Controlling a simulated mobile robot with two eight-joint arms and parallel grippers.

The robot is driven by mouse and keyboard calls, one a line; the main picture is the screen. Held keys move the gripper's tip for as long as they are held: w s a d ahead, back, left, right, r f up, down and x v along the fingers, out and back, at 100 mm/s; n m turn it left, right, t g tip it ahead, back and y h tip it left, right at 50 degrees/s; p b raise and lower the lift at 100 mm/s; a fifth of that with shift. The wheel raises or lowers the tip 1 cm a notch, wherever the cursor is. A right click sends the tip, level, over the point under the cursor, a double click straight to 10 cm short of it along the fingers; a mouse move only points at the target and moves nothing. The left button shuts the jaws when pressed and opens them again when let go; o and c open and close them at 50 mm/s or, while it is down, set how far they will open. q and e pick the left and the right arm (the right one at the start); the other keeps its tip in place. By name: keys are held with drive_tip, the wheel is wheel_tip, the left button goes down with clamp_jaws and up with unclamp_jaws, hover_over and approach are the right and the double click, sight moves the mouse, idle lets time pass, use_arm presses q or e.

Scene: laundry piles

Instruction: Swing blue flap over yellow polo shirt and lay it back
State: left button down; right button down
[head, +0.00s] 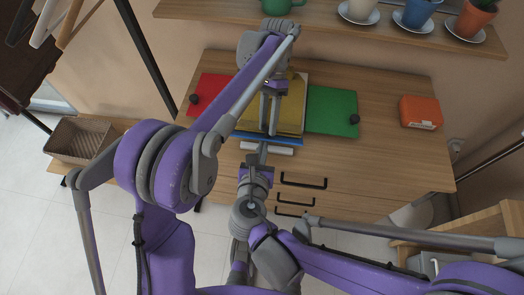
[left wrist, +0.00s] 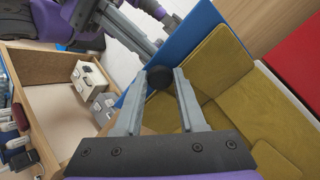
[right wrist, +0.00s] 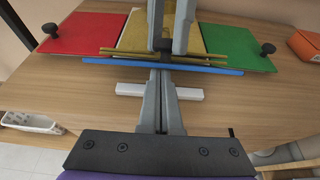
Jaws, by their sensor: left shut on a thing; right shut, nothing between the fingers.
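A blue flap (head: 255,137) shows as a narrow strip at the front of the folding board; it also shows edge-on in the right wrist view (right wrist: 110,60). The yellow polo shirt (head: 290,110) lies folded in the middle of the board, between the red flap (head: 213,85) and the green flap (head: 330,108). My left gripper (head: 268,125) is shut on the black knob (left wrist: 159,77) beside the blue panel and the shirt (left wrist: 222,62). My right gripper (right wrist: 162,75) is shut and empty, low in front of the board. The arms hide part of the shirt; the flap's exact tilt is unclear.
The wooden dresser top (head: 385,135) is clear to the right, up to an orange box (head: 420,112). A white bar (right wrist: 188,94) lies at the board's front. A shelf with pots (head: 415,15) hangs above. A wicker basket (head: 80,142) stands at left.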

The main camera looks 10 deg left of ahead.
use_arm(q)
drive_tip(key=c, duration=0.5)
unclamp_jaws()
drive_tip(key=shift+s, duration=0.15)
use_arm(e)
drive_tip(key=shift+w+r, duration=0.1)
